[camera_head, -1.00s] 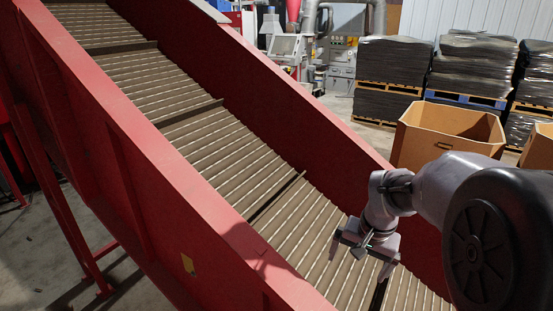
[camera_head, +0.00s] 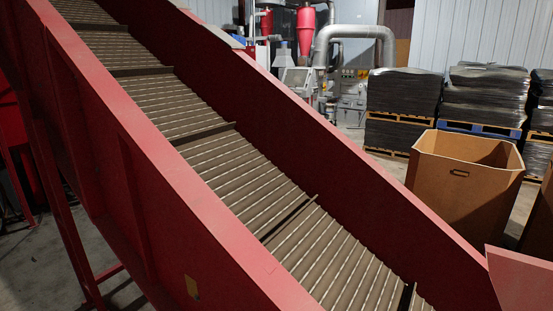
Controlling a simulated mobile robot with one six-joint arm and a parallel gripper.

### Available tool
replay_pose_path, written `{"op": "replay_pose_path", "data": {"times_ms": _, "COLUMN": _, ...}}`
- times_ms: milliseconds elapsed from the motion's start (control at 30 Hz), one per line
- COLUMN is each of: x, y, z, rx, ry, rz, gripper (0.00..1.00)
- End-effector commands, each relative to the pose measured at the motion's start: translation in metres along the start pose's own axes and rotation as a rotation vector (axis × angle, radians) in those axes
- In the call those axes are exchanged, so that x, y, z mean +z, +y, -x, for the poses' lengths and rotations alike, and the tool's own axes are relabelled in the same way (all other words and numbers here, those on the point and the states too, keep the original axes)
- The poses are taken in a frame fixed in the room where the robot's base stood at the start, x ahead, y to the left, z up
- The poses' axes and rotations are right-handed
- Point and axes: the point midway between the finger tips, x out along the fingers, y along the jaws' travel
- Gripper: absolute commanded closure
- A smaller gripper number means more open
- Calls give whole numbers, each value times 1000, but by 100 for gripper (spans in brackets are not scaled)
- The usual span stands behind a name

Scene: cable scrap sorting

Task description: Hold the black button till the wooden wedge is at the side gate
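A red-sided inclined conveyor with a ribbed brown belt (camera_head: 235,170) and dark cross bars fills the middle of the head view. The belt runs from upper left down to lower right and its visible part is bare. No black button, wooden wedge or side gate can be made out. My gripper is not in the frame.
The conveyor's red side walls (camera_head: 330,160) stand on both sides of the belt. A large open cardboard box (camera_head: 465,190) stands to the right, with stacks of dark sheets on pallets (camera_head: 402,105) behind it. Red and grey machinery (camera_head: 310,55) stands at the back.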

Motion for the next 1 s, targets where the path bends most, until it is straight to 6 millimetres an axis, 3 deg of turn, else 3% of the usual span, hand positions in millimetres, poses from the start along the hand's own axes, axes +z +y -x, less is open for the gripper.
{"op": "replay_pose_path", "data": {"times_ms": 33, "x": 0, "y": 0, "z": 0, "rx": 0, "ry": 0, "rz": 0, "gripper": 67}}
{"op": "replay_pose_path", "data": {"times_ms": 200, "x": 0, "y": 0, "z": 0, "rx": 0, "ry": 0, "rz": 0, "gripper": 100}}
{"op": "replay_pose_path", "data": {"times_ms": 1000, "x": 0, "y": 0, "z": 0, "rx": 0, "ry": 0, "rz": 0, "gripper": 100}}
